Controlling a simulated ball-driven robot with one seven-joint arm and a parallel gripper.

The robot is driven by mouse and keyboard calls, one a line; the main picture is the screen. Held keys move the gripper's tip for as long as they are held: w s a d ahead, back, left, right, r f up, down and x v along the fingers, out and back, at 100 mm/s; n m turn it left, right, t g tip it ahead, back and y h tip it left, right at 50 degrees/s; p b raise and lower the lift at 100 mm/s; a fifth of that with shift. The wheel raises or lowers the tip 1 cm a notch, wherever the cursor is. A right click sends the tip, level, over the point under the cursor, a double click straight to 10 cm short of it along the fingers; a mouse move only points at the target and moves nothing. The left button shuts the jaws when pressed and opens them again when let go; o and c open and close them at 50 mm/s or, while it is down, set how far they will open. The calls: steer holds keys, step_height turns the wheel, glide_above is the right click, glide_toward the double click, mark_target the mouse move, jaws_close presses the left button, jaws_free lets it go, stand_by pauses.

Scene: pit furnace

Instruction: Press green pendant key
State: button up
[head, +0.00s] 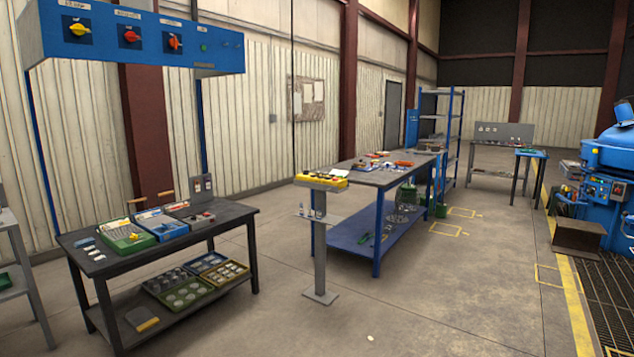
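A yellow control box with several small keys on top, which looks like the pendant (322,182), rests on a grey post stand in the middle of the head view. A thin black cable hangs down to its left end from above. The keys are too small for me to tell which one is green. My gripper is not in view.
A dark workbench (225,229) with trays stands at the left, under a blue switch panel (140,38) with knobs. A long blue-legged table (365,174) stands behind the post. A blue machine (605,165) is at the right. The floor (450,290) between is open.

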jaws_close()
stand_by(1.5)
